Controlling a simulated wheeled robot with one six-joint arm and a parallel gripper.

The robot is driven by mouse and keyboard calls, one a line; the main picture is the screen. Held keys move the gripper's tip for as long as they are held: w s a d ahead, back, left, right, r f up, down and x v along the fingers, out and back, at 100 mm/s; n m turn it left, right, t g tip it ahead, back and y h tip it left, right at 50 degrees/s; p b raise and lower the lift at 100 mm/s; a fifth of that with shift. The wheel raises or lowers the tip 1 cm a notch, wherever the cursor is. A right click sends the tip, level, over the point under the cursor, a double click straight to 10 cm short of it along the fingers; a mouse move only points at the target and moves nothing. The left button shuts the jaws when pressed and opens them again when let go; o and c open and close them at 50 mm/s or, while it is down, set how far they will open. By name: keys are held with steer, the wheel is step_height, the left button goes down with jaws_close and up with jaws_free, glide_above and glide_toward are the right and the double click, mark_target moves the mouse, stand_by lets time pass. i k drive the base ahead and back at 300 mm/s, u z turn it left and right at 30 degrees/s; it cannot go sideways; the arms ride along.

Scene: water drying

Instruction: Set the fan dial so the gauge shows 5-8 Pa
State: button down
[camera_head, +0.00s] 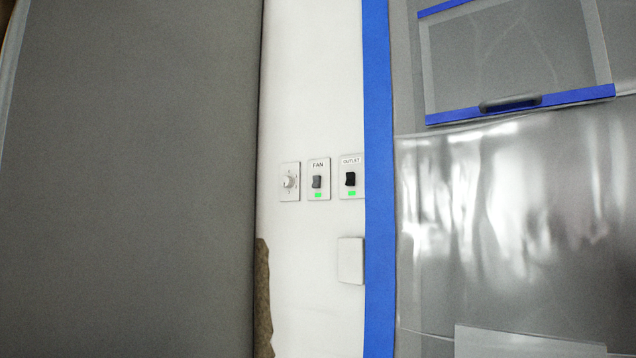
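The fan dial (289,182) is a small pale round knob on a light wall plate, left of the switches on the white wall. Its exact setting is too small to tell. Right of it is a switch plate labelled FAN (318,181), with a grey rocker and a lit green mark below it. No gauge shows in this view. My gripper is not in view.
An OUTLET switch (350,179) with a black rocker and green light sits further right. A blank plate (350,261) is below. Blue tape (377,200) edges clear plastic sheeting (510,230) at right. A large grey panel (130,180) fills the left.

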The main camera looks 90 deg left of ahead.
mark_target(288, 181)
steer(key=u, duration=2.75)
steer(key=k, duration=0.4)
steer(key=u, duration=1.35)
steer(key=i, duration=1.3)
steer(key=z, duration=0.35)
